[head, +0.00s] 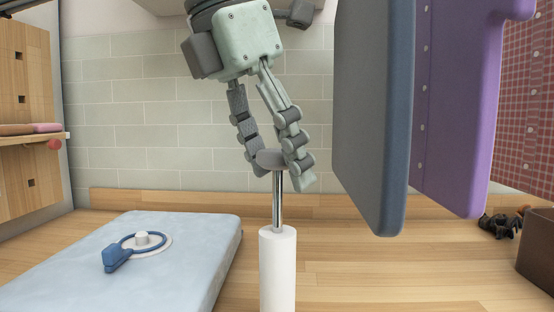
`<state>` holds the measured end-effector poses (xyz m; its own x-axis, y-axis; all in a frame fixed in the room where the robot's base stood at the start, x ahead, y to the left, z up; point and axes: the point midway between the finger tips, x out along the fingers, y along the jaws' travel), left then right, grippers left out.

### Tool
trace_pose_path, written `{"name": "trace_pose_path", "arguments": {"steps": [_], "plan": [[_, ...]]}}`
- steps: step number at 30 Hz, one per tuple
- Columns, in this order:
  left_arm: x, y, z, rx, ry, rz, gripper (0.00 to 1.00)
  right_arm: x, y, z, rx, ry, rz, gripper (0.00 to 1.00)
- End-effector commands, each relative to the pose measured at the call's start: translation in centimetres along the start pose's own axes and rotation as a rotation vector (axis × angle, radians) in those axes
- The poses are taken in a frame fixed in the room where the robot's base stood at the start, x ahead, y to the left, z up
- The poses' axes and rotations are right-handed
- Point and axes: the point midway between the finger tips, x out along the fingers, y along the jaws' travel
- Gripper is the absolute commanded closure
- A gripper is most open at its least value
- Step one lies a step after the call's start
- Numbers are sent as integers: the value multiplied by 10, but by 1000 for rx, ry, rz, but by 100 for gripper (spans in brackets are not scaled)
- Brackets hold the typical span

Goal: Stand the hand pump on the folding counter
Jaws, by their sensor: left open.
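The hand pump (278,262) is upright, with a white cylinder, a thin metal rod and a small grey handle on top. Its lower end is cut off by the bottom edge of the head view, so I cannot tell what it rests on. My left gripper (280,174) points down over it from above. Its two fingers are apart, one on each side of the grey handle; I cannot tell whether they touch it. The wooden counter (440,255) runs behind the pump against the tiled wall. My right gripper is not in view.
A pale blue folded pad (60,268) lies at left, with a blue-and-white round fitting (142,240) on it. Blue-grey (372,120) and purple (455,110) hanging panels fill the right. A dark small item (497,226) and a brown box (536,250) sit far right.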

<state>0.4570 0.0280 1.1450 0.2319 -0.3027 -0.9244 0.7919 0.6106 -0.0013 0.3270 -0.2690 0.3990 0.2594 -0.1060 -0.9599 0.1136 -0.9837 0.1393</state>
Motion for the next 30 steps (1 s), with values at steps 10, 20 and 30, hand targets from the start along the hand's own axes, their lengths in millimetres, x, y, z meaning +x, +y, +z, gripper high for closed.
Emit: {"name": "trace_pose_path", "arguments": {"steps": [10, 20, 30], "plan": [[-75, -1, 2, 1, -6, 0, 41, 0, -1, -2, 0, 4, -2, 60], [-115, -1, 0, 2, -2, 0, 41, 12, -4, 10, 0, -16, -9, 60], [-117, -1, 0, 2, -2, 0, 41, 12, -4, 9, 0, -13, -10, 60]]}}
